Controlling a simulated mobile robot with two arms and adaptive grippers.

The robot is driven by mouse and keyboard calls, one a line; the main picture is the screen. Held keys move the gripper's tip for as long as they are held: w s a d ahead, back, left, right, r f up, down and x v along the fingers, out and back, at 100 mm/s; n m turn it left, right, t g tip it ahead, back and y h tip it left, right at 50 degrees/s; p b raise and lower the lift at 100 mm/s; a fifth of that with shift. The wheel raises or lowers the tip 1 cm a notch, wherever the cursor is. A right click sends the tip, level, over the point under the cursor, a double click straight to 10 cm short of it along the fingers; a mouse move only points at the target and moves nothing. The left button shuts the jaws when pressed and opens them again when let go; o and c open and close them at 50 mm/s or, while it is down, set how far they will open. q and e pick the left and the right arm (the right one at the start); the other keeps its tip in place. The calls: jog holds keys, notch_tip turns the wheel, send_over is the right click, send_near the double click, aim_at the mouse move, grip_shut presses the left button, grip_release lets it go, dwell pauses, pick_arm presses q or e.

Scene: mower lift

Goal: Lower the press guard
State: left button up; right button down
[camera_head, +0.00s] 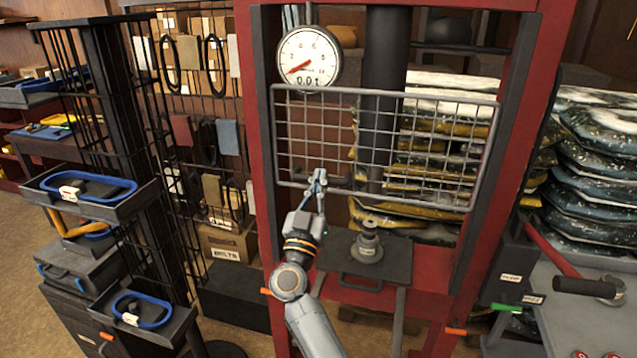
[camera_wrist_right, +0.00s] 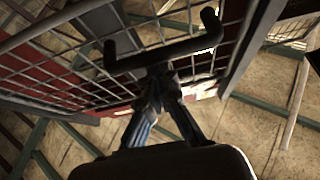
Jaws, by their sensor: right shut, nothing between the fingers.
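The press guard (camera_head: 425,145) is a grey wire-mesh panel across the red press frame (camera_head: 258,150). It hangs below the gauge, with its bottom edge above the dark press table (camera_head: 405,262). A dark bar handle (camera_wrist_right: 165,55) shows on the guard in the right wrist view. My right gripper (camera_head: 318,182) is at the guard's lower left, with its fingertips (camera_wrist_right: 158,78) closed together right by the handle. Nothing shows between the fingers, and I cannot tell whether they touch the handle. My left gripper is not in view.
A round gauge (camera_head: 308,58) hangs above the guard. A metal part (camera_head: 367,243) stands on the press table. A dark rack with trays (camera_head: 90,190) stands at the left. Stacked sacks (camera_head: 600,150) and a grey bench with a red-handled tool (camera_head: 580,285) are at the right.

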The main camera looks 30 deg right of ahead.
notch_tip(320, 180, down, 17)
jog(key=b, duration=0.8)
jog(key=shift+f, duration=0.2)
jog(key=shift+w, duration=0.1)
